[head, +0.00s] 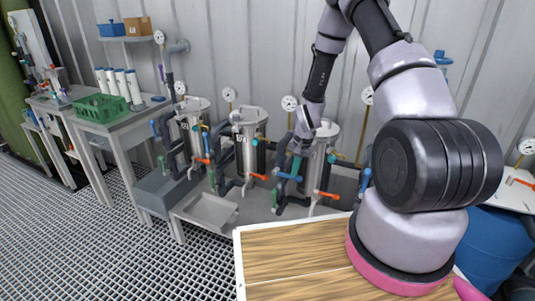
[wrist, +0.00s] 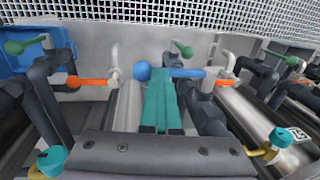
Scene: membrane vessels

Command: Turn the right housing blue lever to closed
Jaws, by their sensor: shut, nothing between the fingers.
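The right housing (head: 318,155) is an upright steel vessel at the right end of a row of three. Its blue lever (head: 288,177) sticks out at the lower left of the vessel. In the wrist view the blue lever (wrist: 185,73) lies crosswise, with its round blue knob (wrist: 142,72) at the left. My gripper (head: 297,168) has teal fingers, which are shut and empty. In the wrist view the fingertips (wrist: 165,80) are at the lever, close to the knob. Whether they touch it I cannot tell.
An orange lever (head: 326,195) and a green lever (head: 274,197) sit near the blue one. The middle housing (head: 248,140) stands close on the left with its own pipes. A wooden-topped table (head: 290,255) is in front, and grated floor (head: 90,240) lies open at left.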

